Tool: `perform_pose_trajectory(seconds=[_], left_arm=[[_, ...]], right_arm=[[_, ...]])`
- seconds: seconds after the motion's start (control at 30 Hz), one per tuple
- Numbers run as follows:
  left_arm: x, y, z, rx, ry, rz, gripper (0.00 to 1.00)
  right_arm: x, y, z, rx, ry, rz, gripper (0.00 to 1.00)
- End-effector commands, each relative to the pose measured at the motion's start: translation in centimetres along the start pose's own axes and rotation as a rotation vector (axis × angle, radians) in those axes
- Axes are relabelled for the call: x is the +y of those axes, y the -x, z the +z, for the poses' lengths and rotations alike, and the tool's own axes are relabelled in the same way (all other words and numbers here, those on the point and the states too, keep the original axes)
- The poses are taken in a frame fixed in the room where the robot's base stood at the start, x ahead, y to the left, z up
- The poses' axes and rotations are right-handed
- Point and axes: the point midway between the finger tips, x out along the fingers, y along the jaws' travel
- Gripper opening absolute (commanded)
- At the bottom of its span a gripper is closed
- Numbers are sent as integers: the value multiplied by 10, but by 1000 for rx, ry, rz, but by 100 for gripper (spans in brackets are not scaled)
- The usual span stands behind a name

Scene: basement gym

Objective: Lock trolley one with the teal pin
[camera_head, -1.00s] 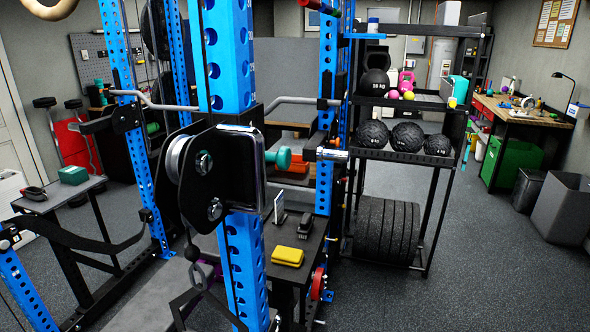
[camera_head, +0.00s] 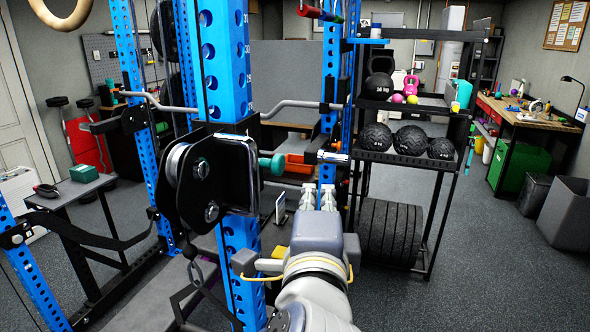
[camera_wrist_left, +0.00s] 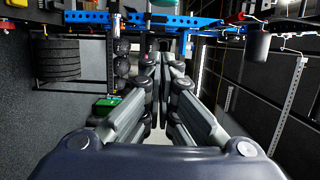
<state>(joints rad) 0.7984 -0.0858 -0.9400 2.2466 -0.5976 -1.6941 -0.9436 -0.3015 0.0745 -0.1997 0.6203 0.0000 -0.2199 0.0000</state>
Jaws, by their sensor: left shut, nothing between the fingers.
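The trolley (camera_head: 208,180), a black plate housing with a silver pulley wheel, sits around the blue perforated upright (camera_head: 236,255) in the head view. The teal pin (camera_head: 275,164) shows its round knob sticking out from the trolley's right side; its shaft is mostly hidden, so I cannot tell how deep it sits. My left gripper (camera_head: 318,188) is shut and empty, pointing away from me, right of the trolley and a little below the knob, apart from both. Its closed fingers (camera_wrist_left: 160,62) also show in the left wrist view. My right gripper is out of view.
A silver-ended bar (camera_head: 333,156) juts from the rear blue upright just above my left fingers. A rack with black balls (camera_head: 410,138) and tires (camera_head: 390,232) stands to the right. A side table (camera_head: 75,190) holds a teal box (camera_head: 84,173).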

Motion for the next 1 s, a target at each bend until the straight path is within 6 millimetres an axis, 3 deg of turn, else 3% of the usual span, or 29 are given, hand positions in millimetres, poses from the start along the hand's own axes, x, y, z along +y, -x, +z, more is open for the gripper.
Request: perform_pose_trajectory(seconds=[0.33,0.6,1.0], left_arm=[[-3,-76,1,-4,-2,4,0],[-1,-82,34,-2,0,3,0],[0,-83,39,0,2,1,0]], right_arm=[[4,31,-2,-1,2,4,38],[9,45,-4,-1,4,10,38],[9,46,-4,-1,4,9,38]])
